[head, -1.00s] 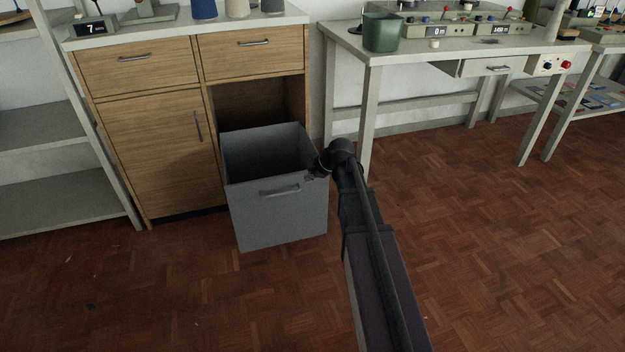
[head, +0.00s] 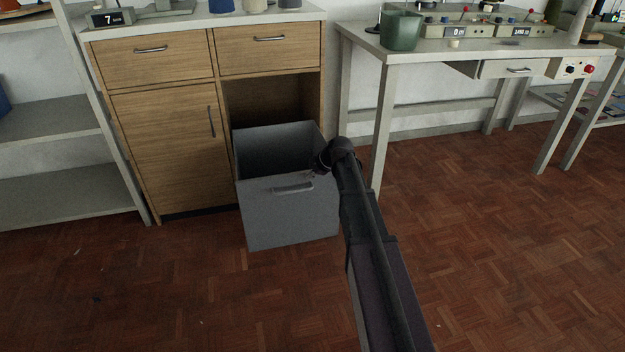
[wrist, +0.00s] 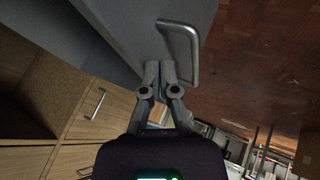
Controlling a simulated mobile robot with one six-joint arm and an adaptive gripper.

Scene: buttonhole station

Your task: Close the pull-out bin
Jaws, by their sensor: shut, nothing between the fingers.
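The grey pull-out bin (head: 288,220) stands pulled out of the wooden cabinet (head: 168,150), below an open recess. Its bar handle (head: 293,188) is on the upper front face. My gripper (head: 314,174) is at the upper right part of the bin front, to the right of the handle. In the wrist view my gripper (wrist: 159,68) is shut and empty, its fingertips close to the bin front (wrist: 125,25) and beside the handle (wrist: 182,45). I cannot tell whether the fingertips touch the bin.
A pale worktable (head: 385,53) with a green pot (head: 402,31) stands right of the cabinet. An open shelf unit (head: 60,122) stands on the left. The parquet floor (head: 190,300) in front of the bin is clear.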

